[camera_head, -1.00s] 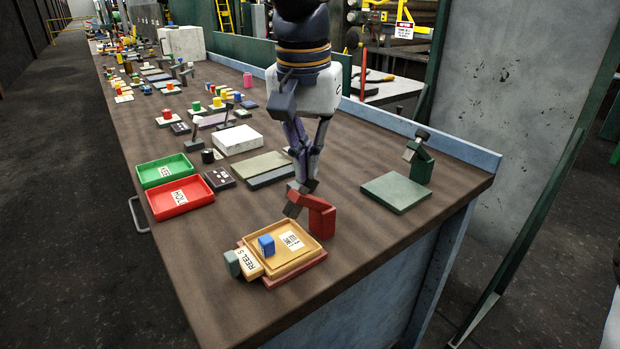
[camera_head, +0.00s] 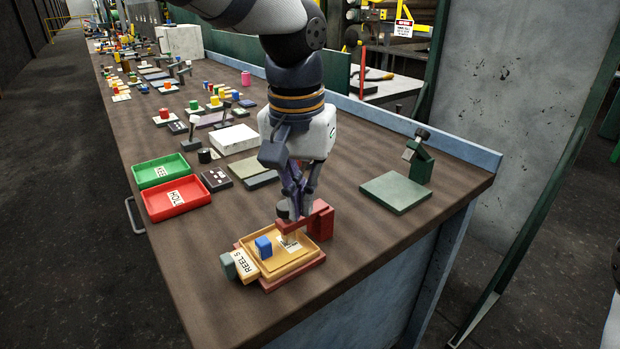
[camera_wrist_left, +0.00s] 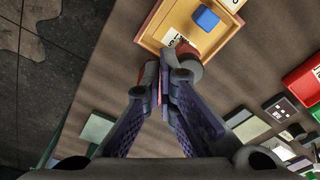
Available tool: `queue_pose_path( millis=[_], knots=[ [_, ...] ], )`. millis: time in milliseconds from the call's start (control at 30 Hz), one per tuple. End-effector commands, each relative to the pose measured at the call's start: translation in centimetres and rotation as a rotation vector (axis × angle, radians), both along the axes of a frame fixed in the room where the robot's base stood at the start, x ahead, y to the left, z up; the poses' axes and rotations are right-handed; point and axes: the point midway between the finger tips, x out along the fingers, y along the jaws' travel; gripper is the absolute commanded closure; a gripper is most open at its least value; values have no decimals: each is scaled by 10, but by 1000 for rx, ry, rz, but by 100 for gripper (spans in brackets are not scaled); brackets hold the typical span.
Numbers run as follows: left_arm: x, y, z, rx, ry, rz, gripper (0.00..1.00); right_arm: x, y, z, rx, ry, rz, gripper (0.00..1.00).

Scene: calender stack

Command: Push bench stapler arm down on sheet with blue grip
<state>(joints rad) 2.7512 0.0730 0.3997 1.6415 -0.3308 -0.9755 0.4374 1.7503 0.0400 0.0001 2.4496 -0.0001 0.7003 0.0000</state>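The red bench stapler (camera_head: 321,219) stands at the back right of a yellow tray (camera_head: 257,257). Its arm reaches out over the tray, with a grey round end (camera_head: 283,209) beside my fingers. A white sheet (camera_head: 289,243) with print lies in the tray, and a blue grip (camera_head: 264,247) stands on its left part. My left gripper (camera_head: 295,213) points down at the stapler arm, fingertips together. In the left wrist view the fingertips (camera_wrist_left: 165,80) overlap the stapler's end (camera_wrist_left: 187,65). Whether they touch or press it is hard to tell. My right gripper is not in view.
A tag (camera_head: 244,262) reading REEL 5 is at the tray's front left. Red (camera_head: 177,198) and green (camera_head: 160,171) trays lie to the left. A green stapler-like device (camera_head: 418,160) with a plate stands right. The bench front is clear.

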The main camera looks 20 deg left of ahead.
Motion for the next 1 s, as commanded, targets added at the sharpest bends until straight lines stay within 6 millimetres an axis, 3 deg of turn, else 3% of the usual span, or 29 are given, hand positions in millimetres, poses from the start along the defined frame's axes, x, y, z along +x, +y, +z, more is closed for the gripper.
queue_pose_path(
  millis=[267,367,700,1000],
  knots=[
    [1,2,6,4,-8,1,100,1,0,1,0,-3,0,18],
    [1,3,21,5,-14,3,100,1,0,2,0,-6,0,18],
    [-6,-1,96,3,-6,-2,100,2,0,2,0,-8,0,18],
    [-9,-2,119,1,2,-3,100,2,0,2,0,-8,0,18]
  ],
)
